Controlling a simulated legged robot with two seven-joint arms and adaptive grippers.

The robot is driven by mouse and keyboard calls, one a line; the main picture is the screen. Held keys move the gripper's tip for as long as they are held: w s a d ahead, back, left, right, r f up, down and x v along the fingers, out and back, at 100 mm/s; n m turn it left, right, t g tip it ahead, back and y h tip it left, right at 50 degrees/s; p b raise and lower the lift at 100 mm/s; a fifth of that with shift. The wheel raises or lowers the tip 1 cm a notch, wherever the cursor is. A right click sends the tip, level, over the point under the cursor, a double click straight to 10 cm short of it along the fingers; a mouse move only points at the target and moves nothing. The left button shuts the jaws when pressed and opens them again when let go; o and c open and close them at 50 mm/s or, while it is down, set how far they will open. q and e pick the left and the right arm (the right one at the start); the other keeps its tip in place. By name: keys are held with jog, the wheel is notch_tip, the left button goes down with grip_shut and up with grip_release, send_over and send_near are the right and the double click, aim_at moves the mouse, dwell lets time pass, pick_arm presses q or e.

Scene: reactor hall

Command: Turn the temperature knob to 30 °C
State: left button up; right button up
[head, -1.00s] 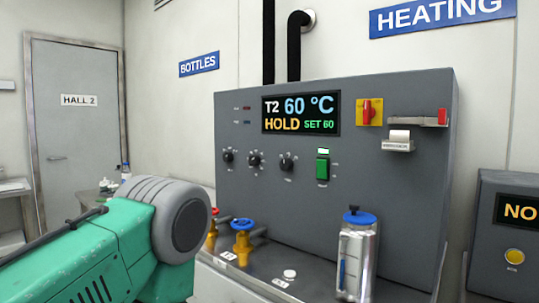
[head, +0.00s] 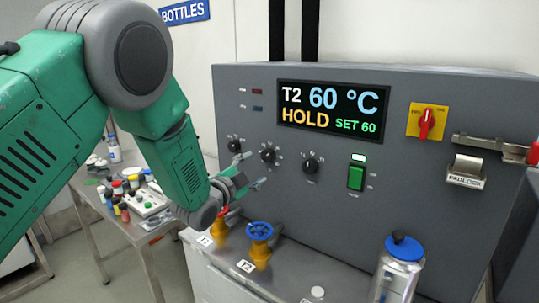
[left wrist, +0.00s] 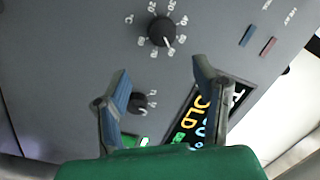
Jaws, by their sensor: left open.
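The temperature knob (head: 268,153) is the middle black dial on the grey panel. It also shows at the top of the left wrist view (left wrist: 161,31), with a numbered ring around it and a white pointer at lower right; I cannot read its number surely. The display (head: 331,109) reads T2 60 °C, HOLD, SET 60. My left gripper (head: 255,170) is open and empty, in front of the panel near the knob and apart from it. In the left wrist view, the dial to its right on the panel (left wrist: 139,103) shows beside one finger. My right gripper is not in view.
A third dial (head: 235,145) is at the left, a green switch (head: 356,176) and red-yellow switch (head: 427,122) at the right. A blue valve (head: 260,231) stands below. A capped bottle (head: 400,266) is at lower right. A side table with bottles (head: 130,190) is at left.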

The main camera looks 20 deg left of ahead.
aim_at(266, 159)
pick_arm(q)
jog(key=x, duration=0.3)
jog(key=a+p+x, duration=0.1)
jog(key=x, duration=0.4)
jog(key=shift+w+a+f+p, duration=0.15)
jog(key=shift+w+p, duration=0.2)
jog(key=shift+w, duration=0.2)
jog(key=shift+d, duration=0.55)
jog(key=shift+a, duration=0.25)
jog(key=c, duration=0.7)
jog(key=shift+a, duration=0.25)
jog(key=c, duration=0.4)
jog(key=shift+a+f, duration=0.2)
jog(key=shift+a, duration=0.1)
jog(key=shift+c, duration=0.2)
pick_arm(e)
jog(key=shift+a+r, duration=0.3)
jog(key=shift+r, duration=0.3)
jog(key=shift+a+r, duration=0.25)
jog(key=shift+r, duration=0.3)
pick_arm(q)
jog(key=shift+d, duration=0.2)
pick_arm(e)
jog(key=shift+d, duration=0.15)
